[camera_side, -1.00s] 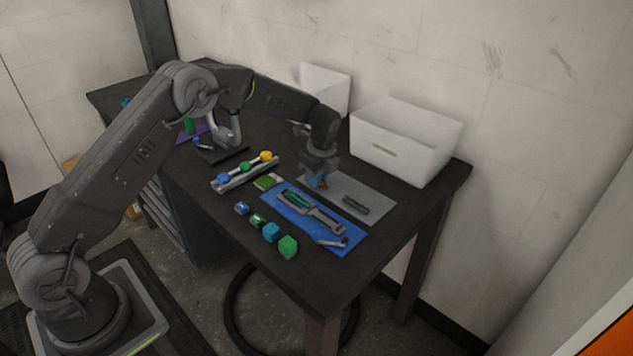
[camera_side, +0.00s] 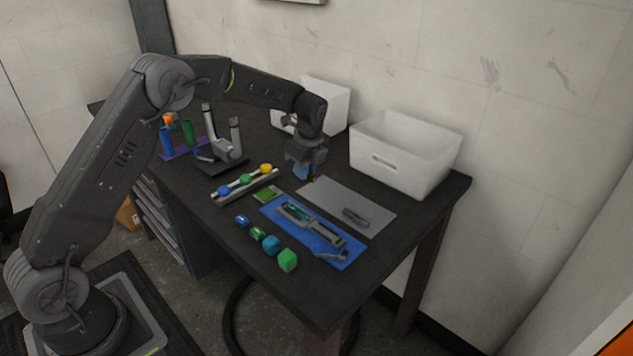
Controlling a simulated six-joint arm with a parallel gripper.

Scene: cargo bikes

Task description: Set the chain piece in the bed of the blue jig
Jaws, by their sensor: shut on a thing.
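My gripper (camera_side: 310,179) points down above the desk, just off the far left corner of a grey mat. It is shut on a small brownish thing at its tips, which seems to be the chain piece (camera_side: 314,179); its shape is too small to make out. The blue jig (camera_side: 335,261) lies flat on the desk, in front of and apart from my gripper. It carries a grey bed (camera_side: 328,236) with a green part at its left end and a small grey part near its right end.
The grey mat (camera_side: 330,192) behind the jig holds a dark elongated piece (camera_side: 355,217). Several blue and green blocks stand along the front edge, among them a green one (camera_side: 288,260). A rack (camera_side: 225,196) with coloured knobs is left; a white bin (camera_side: 405,160) is right.

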